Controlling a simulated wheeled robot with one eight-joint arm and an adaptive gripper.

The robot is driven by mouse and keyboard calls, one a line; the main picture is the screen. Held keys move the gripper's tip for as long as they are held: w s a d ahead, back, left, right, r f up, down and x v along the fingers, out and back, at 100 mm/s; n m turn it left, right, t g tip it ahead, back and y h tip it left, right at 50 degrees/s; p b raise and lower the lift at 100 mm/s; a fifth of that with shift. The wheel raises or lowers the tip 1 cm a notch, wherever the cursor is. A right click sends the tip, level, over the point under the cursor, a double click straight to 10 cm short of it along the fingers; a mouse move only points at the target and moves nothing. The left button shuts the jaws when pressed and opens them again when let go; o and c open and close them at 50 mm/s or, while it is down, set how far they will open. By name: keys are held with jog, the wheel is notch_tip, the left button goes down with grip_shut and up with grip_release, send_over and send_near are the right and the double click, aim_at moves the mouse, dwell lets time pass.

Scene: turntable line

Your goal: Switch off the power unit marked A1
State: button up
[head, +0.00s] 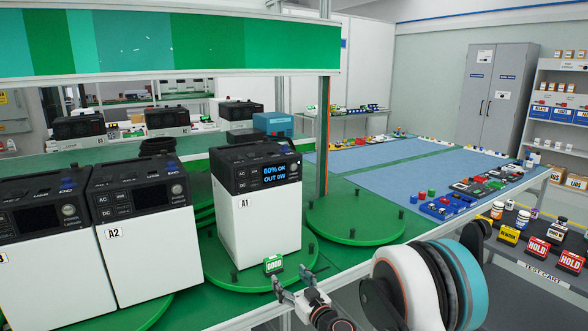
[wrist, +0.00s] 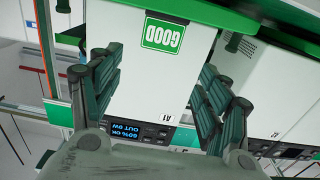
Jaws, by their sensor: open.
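The power unit marked A1 (head: 258,215) is a white box with a black top panel, upright on a green turntable (head: 245,272). Its screen (head: 269,173) is lit and reads "60% OK, OUT 0W". The A1 unit also shows upside down in the wrist view (wrist: 150,90), with its lit screen (wrist: 127,129) low in the picture. My gripper (head: 293,280) is open and empty, low in front of the unit. In the wrist view its fingers (wrist: 160,72) stand apart with the unit's white front seen between them. A knob sits beside the screen.
An empty turntable (head: 355,222) lies to the right.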

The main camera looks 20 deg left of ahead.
grip_shut()
dwell(1.2)
